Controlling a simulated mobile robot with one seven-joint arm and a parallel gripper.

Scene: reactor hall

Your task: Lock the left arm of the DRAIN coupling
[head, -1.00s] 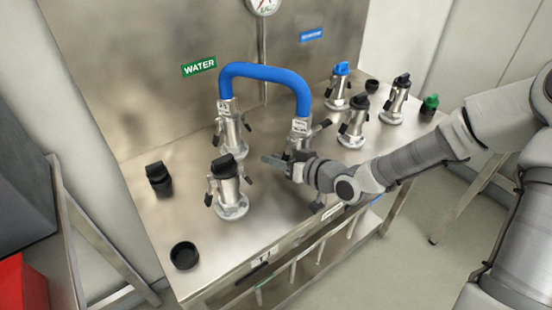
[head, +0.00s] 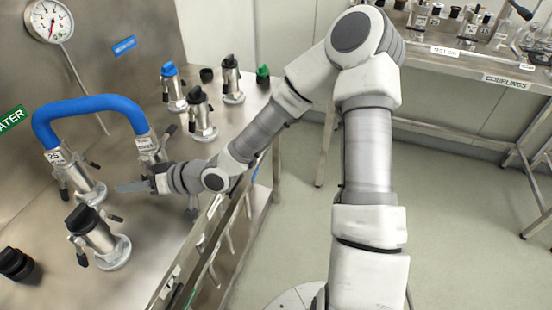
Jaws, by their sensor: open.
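A blue hose (head: 88,108) arches between two upright silver couplings on the steel bench. The left hose coupling (head: 80,180) has a white tag that seems to start with "25". The right hose coupling (head: 148,146) also has a white tag, too small to read. I cannot tell from the lettering which one is DRAIN. One dark-ended arm of the right coupling sticks out to its right; its lower body and left side are largely hidden by my gripper. My gripper (head: 130,186) is open, in front of and below that coupling, pointing left. I see nothing held, and contact is unclear.
A black-capped coupling (head: 97,238) stands close in front. A blue-capped coupling (head: 173,86) and two black-capped ones (head: 201,114) stand behind to the right. Loose caps lie on the bench. A second table (head: 470,70) with fittings is far right; open floor lies between.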

